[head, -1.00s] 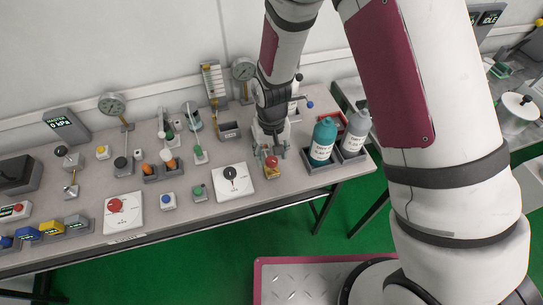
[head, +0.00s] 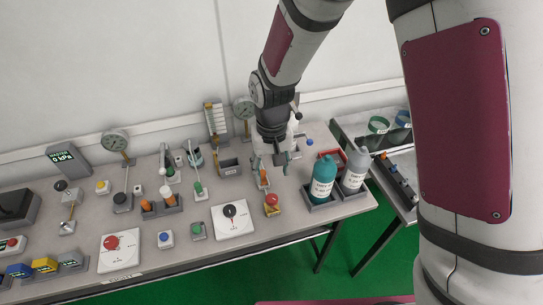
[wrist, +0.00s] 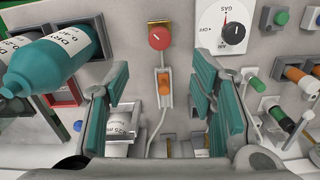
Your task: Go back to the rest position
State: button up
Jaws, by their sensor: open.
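My gripper (head: 277,158) is above the right part of the grey bench (head: 130,275), with its fingers pointing down. In the wrist view the teal-padded fingers (wrist: 163,112) are wide apart with nothing between them. Below the gap is a small orange-topped device (wrist: 164,84). A red button on a yellow base (head: 271,204) stands just in front of the gripper and also shows beyond the fingers in the wrist view (wrist: 159,38). The gripper appears raised clear of both, and it hides part of the bench behind it.
A teal bottle (head: 322,179) and a grey bottle (head: 355,170) stand in dark holders right of my gripper. A white dial plate (head: 232,227) lies to its left. Gauges, handheld testers and buttons crowd the bench leftward. A second table (head: 397,150) is at the right.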

jog(key=s+d+r+t, duration=0.1)
jog(key=d+r, duration=0.5)
jog(key=r, duration=0.5)
jog(key=s+d+r+m+t, duration=0.1)
jog(key=s+d+r+t, duration=0.1)
jog(key=s+d+r, duration=0.4)
jog(key=s+d+r+m+t, duration=0.1)
jog(key=s+d+r+t, duration=0.1)
jog(key=s+d+r, duration=0.4)
jog(key=s+r, duration=0.3)
jog(key=s, duration=0.2)
jog(key=shift+s+d+r, duration=0.2)
jog(key=shift+d+r, duration=0.05)
jog(key=shift+d, duration=0.05)
dwell(1.1)
